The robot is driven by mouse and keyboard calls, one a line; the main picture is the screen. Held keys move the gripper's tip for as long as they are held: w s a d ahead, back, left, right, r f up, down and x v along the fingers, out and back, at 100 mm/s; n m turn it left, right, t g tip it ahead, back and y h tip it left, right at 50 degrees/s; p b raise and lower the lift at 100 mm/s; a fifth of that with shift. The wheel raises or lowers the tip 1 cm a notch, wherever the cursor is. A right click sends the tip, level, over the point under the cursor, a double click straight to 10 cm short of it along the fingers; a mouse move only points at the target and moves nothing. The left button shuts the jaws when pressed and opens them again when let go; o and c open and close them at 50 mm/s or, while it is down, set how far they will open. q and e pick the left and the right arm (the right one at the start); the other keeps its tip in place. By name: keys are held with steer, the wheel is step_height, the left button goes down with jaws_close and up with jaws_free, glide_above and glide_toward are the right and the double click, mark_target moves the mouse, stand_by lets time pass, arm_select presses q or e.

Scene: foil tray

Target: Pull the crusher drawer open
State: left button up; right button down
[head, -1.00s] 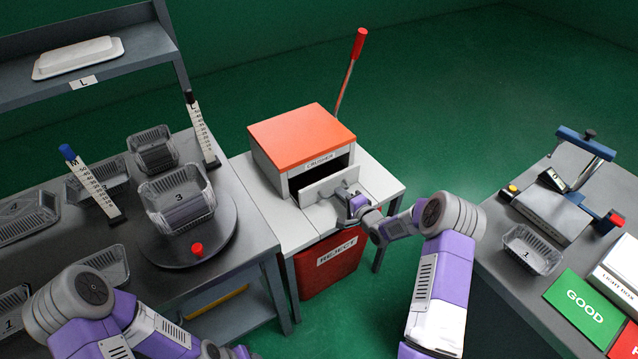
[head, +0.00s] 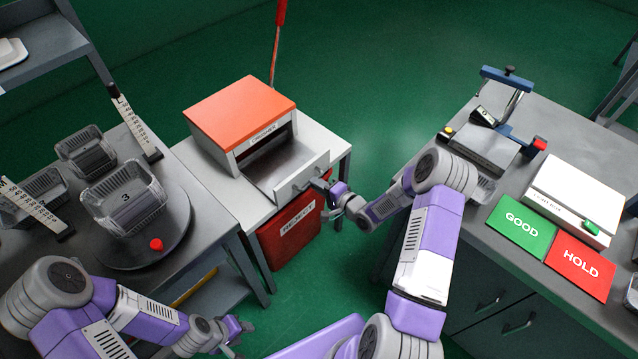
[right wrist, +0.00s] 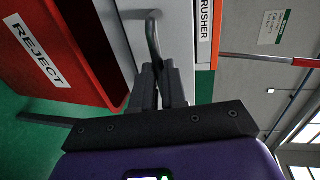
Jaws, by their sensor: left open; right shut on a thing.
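The crusher (head: 240,115) is a white box with an orange top on a small white table. Its drawer (head: 285,166) stands pulled out, with its grey floor showing and nothing seen in it. My right gripper (head: 327,187) is at the drawer's front and shut on the handle (head: 305,184). In the right wrist view the grey handle (right wrist: 153,40) runs down between the fingers of my right gripper (right wrist: 160,75). My left gripper (head: 240,333) is open and empty low in the head view, away from the crusher.
A red reject bin (head: 290,225) stands below the drawer. At left, a bench holds a turntable (head: 180,225) with a clear tray (head: 125,198) on it. At right, a bench carries a press (head: 485,145), a GOOD mat (head: 521,226) and a HOLD mat (head: 581,265). Green floor lies between.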

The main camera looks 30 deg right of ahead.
steer(key=c, duration=1.2)
jaws_free()
steer(key=shift+o, duration=0.2)
steer(key=p+v, duration=0.2)
steer(key=v, duration=0.5)
steer(key=shift+s, duration=0.3)
